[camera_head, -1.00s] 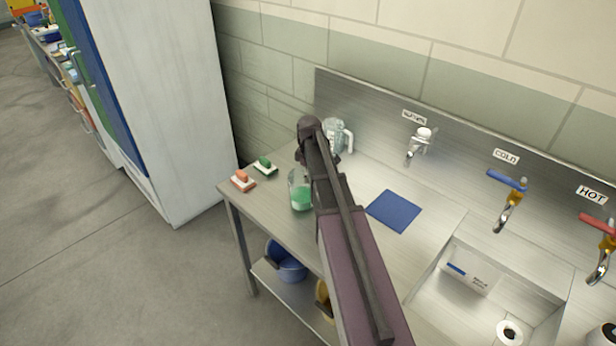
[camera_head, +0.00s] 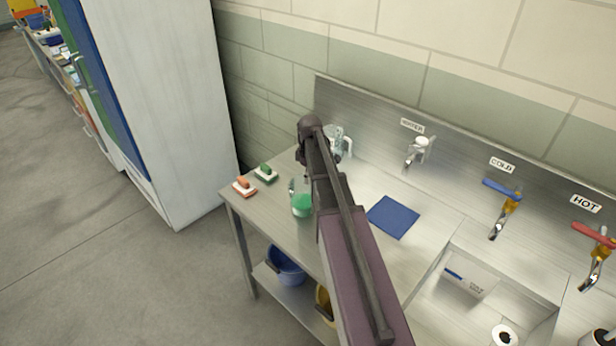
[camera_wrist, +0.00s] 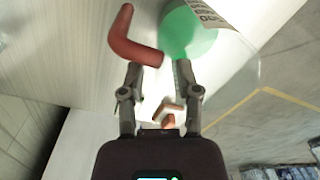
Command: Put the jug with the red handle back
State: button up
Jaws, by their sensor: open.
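The jug with green liquid (camera_head: 301,203) stands on the steel counter, partly hidden behind my arm in the head view. In the wrist view the clear jug, its green liquid (camera_wrist: 190,32) and a label lie beyond the fingertips. Its red handle (camera_wrist: 136,46) is at upper left. The handle's lower end lies just beyond the gap between my fingertips; I cannot tell whether it touches them. My gripper (camera_wrist: 158,72) is open and empty. In the head view my arm hides the gripper.
A second clear jug with a white handle (camera_head: 347,148) stands near the back wall. Orange (camera_head: 244,186) and green (camera_head: 265,173) brushes lie at the counter's left end. A blue mat (camera_head: 393,217) lies right of my arm, before the sink (camera_head: 440,300).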

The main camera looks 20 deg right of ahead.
notch_tip(320, 180, up, 9)
jog(key=p, duration=0.8)
jog(key=shift+d, duration=0.15)
jog(key=shift+w, duration=0.1)
dwell(0.5)
jog(key=s+a+m, duration=0.9)
jog(key=s+a, duration=0.9)
jog(key=s, duration=0.1)
jog(key=shift+s+m, duration=0.25)
jog(key=shift+m, duration=0.05)
notch_tip(320, 180, down, 7)
jog(key=b, duration=0.6)
jog(key=shift+r, duration=0.15)
